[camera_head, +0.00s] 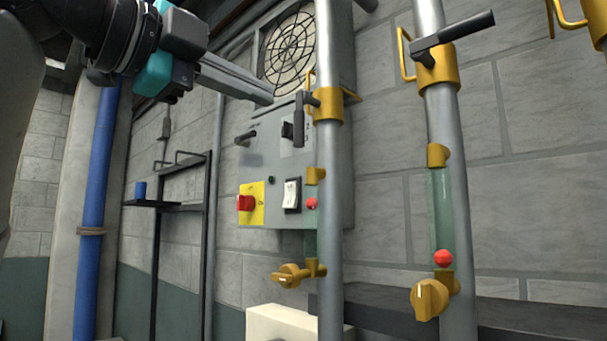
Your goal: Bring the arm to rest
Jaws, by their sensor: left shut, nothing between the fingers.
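My left gripper (236,80) reaches in from the upper left, dark with teal parts and long grey fingers. The fingers are shut and empty, and they point right toward the grey control box (262,152). In the picture the fingertips end just left of the black valve handle (299,118) on the nearer-left grey pipe (329,180); I cannot tell the gap in depth. My right gripper is not in view.
A second grey pipe (456,190) stands at the right with a black lever (455,32) and a brass knob (429,299). The box carries a red knob (246,203) and a white switch (291,194). A blue pipe (97,225) and black rack (182,206) are at left.

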